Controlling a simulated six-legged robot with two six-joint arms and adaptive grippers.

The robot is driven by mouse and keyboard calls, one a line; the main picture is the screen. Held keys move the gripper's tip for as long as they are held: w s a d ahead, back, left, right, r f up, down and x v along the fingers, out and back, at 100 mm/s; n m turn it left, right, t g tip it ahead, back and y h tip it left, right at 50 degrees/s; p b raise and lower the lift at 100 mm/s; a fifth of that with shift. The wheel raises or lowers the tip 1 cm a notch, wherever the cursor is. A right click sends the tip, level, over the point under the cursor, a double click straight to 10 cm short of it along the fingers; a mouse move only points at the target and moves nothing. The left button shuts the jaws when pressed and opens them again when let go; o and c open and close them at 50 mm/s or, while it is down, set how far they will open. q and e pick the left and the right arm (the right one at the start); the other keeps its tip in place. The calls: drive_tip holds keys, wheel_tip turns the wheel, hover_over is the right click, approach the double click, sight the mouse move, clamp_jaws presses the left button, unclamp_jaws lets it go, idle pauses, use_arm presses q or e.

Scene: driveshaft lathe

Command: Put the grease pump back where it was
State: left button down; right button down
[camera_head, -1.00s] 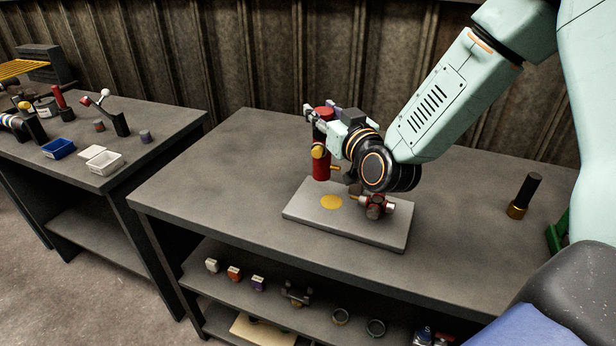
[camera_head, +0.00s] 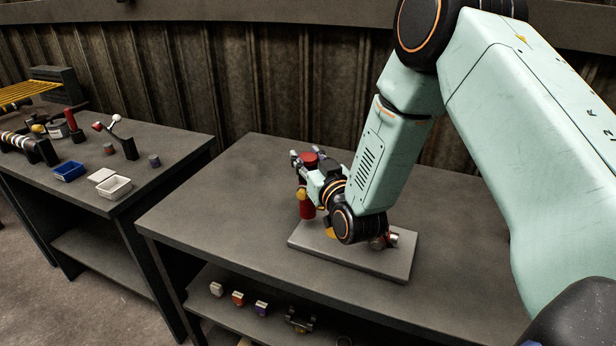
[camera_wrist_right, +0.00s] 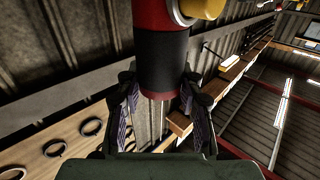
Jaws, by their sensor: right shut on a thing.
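The grease pump (camera_head: 307,207) is a red cylinder with a yellow part on its side. In the head view it stands upright at the far left edge of a grey plate; I cannot tell whether it touches the table. My right gripper (camera_head: 304,169) is shut on its upper part, from the right. In the right wrist view the pump (camera_wrist_right: 160,60) shows red with a black band, between the fingers of the right gripper (camera_wrist_right: 158,95). My left gripper is out of view.
The grey plate (camera_head: 375,262) bears a small metal fitting (camera_head: 383,240) and a yellow spot, partly hidden by my wrist. The workbench (camera_head: 210,205) is clear to the left. A second bench (camera_head: 150,185) holds a blue tray (camera_head: 69,172), a white tray (camera_head: 114,188) and tools.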

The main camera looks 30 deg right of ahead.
wheel_tip(320, 180, down, 4)
drive_tip(key=shift+r, duration=0.25)
drive_tip(key=shift+s+f+b, duration=0.1)
drive_tip(key=shift+b, duration=0.2)
drive_tip(key=c, duration=1.1)
unclamp_jaws()
drive_tip(key=shift+s, duration=0.15)
drive_tip(key=shift+c, duration=0.2)
drive_tip(key=shift+o, duration=1.4)
drive_tip(key=shift+f, duration=0.1)
drive_tip(key=s, duration=1.1)
drive_tip(key=shift+s+a+r, duration=0.2)
drive_tip(key=shift+s+a, duration=0.2)
drive_tip(key=shift+a, duration=0.05)
